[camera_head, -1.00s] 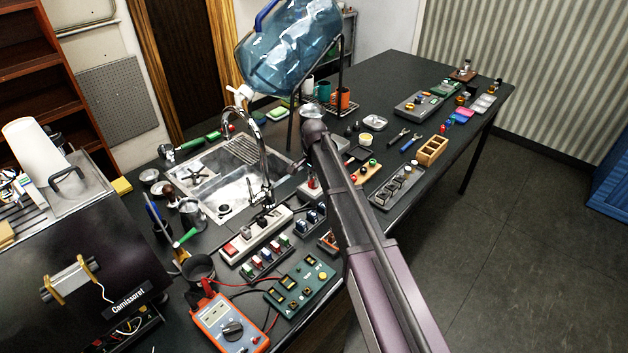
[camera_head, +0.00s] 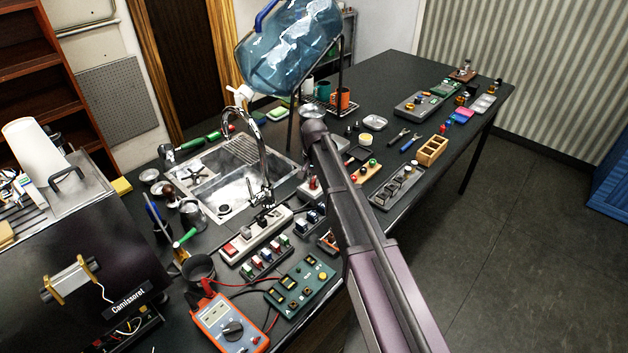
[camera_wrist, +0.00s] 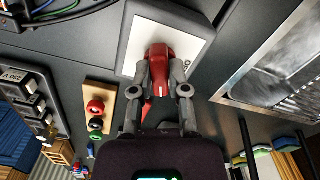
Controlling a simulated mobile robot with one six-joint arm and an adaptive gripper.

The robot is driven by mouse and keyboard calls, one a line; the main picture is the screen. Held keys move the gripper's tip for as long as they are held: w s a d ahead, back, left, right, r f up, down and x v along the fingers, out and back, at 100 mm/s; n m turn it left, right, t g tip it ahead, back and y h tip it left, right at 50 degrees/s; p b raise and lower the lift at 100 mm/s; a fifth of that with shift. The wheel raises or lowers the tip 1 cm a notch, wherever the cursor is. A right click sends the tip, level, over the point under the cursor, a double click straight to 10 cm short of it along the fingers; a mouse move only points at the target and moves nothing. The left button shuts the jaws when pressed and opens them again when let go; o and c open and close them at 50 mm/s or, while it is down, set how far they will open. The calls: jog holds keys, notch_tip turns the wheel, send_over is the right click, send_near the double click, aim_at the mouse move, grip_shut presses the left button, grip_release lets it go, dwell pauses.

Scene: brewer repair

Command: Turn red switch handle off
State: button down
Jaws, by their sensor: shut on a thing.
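The red switch handle (camera_wrist: 158,72) stands out from a white plate with a dark grey surround (camera_wrist: 190,20) in the wrist view. Part of a dark marking shows on the plate to the right of the handle. My gripper (camera_wrist: 161,80) is shut on the handle, one grey finger along each side. A thin red pointed piece shows beside the left finger. In the head view the switch (camera_head: 311,188) is a small red and white thing left of my arm, and the arm hides my gripper there.
A wooden strip with coloured buttons (camera_wrist: 98,95) and a grey switch block (camera_wrist: 28,100) lie left in the wrist view. The metal sink (camera_wrist: 285,70) is on the right. A faucet (camera_head: 262,165) and a blue water bottle (camera_head: 290,45) stand near my arm.

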jog(key=n, duration=0.6)
jog(key=shift+s, duration=0.1)
jog(key=n, duration=0.7)
jog(key=shift+n, duration=0.3)
jog(key=c, duration=0.6)
grip_release()
jog(key=shift+m, duration=0.5)
